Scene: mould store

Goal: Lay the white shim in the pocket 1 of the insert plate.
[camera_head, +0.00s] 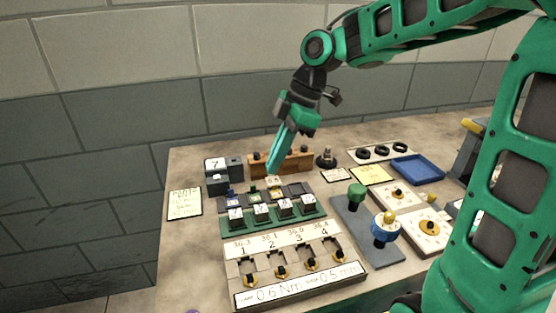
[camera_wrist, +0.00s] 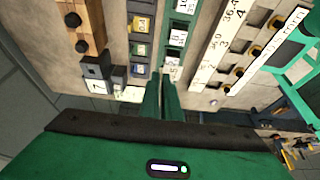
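The insert plate (camera_head: 335,253) lies at the front of the bench, with pockets numbered 1 to 4. Pocket 1 (camera_head: 247,265) is at its left end, with a black and yellow fitting below it. The plate also shows at the right of the wrist view (camera_wrist: 211,70). My gripper (camera_head: 272,170) points down above the dark tray of small coloured pieces (camera_head: 295,189), behind the plate. In the wrist view its fingers (camera_wrist: 161,84) stand close together with a narrow gap; I cannot tell whether anything thin is between them. I cannot make out the white shim with certainty.
A green rack (camera_head: 272,226) with several white-topped blocks stands between tray and plate. A grey block marked 7 (camera_head: 213,184) and a wooden block with knobs (camera_head: 295,163) stand behind. A blue tray (camera_head: 418,170) and fixtures with green and blue knobs (camera_head: 384,231) are right.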

